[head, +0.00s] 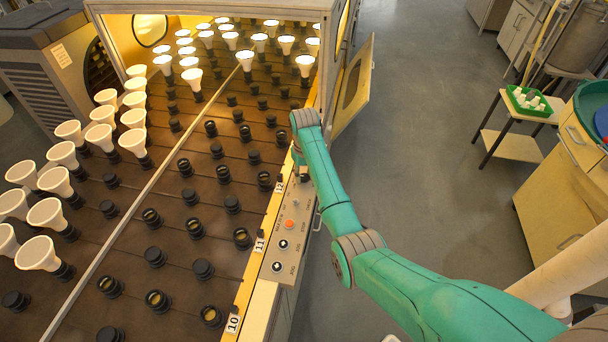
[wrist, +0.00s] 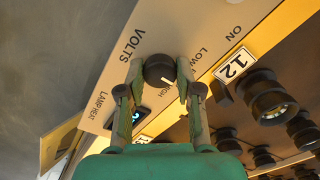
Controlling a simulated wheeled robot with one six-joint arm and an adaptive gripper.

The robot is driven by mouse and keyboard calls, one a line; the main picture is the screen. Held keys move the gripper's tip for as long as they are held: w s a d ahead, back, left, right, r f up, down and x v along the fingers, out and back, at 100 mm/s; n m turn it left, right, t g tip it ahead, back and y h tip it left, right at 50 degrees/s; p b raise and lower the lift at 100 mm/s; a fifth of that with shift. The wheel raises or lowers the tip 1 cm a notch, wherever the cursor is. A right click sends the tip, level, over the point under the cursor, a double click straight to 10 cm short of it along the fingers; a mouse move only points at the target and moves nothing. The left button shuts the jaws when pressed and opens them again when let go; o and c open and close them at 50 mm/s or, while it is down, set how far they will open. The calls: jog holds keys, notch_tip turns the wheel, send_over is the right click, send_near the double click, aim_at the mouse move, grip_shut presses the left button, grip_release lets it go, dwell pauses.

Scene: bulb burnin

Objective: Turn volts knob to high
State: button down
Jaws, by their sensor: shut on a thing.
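The volts knob (wrist: 158,67) is a round black knob on the grey control panel (wrist: 105,92), beside the printed word VOLTS. LOW is printed to its right, and HIGH, partly covered, is below it. A short white mark on the knob points down and slightly right, toward the HIGH lettering. My gripper (wrist: 160,72) is shut on the knob, one finger on each side. In the head view my arm covers the knob, and the gripper is mostly hidden at the panel's far end.
An open cabinet door (head: 356,85) stands beyond my arm.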

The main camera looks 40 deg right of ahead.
jog(key=m, duration=0.3)
jog(key=shift+m, duration=2.4)
jog(key=c, duration=0.8)
grip_release()
jog(key=shift+o, duration=0.2)
